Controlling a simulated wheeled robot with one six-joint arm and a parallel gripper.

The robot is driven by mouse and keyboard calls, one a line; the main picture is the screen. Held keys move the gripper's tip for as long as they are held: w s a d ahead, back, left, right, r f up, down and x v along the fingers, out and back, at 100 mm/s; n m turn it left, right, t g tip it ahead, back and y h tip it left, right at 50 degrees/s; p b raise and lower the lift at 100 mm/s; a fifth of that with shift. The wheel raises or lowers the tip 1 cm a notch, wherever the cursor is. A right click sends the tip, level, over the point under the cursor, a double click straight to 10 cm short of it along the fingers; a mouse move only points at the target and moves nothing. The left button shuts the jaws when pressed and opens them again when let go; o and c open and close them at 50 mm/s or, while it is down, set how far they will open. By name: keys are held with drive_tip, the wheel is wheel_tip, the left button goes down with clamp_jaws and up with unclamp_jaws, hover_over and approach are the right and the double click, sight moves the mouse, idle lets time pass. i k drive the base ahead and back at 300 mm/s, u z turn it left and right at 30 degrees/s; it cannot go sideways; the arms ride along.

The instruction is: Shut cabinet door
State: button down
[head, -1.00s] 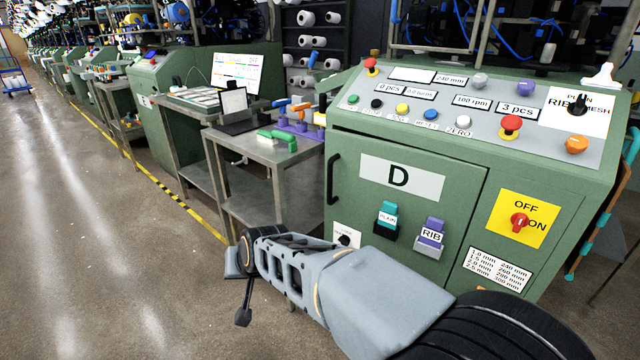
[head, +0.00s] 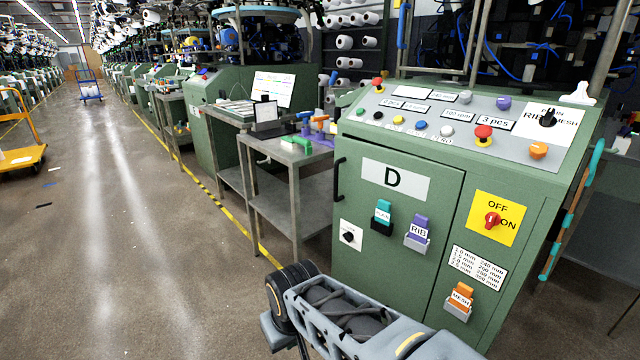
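The green cabinet door (head: 385,235) bears a white "D" plate (head: 395,180) and is on the front of the control cabinet. It looks flush with the front, with thin dark seams at its top and right; I cannot tell whether a small gap remains. Its black handle (head: 340,179) is at the left edge. My gripper (head: 288,338) is at the bottom, low in front of the cabinet and apart from the door and handle. Its fingers are partly cut off by the frame edge, so their opening is unclear. I see nothing held in it.
The sloped panel (head: 470,120) carries buttons and knobs. Teal, purple and orange (head: 461,299) key-like pieces sit in holders on the front, beside a red switch (head: 493,220). A metal table (head: 270,150) stands left of the cabinet.

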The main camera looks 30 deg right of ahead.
sight(383, 264)
drive_tip(key=u, duration=0.25)
drive_tip(key=i, duration=0.95)
drive_tip(key=z, duration=0.45)
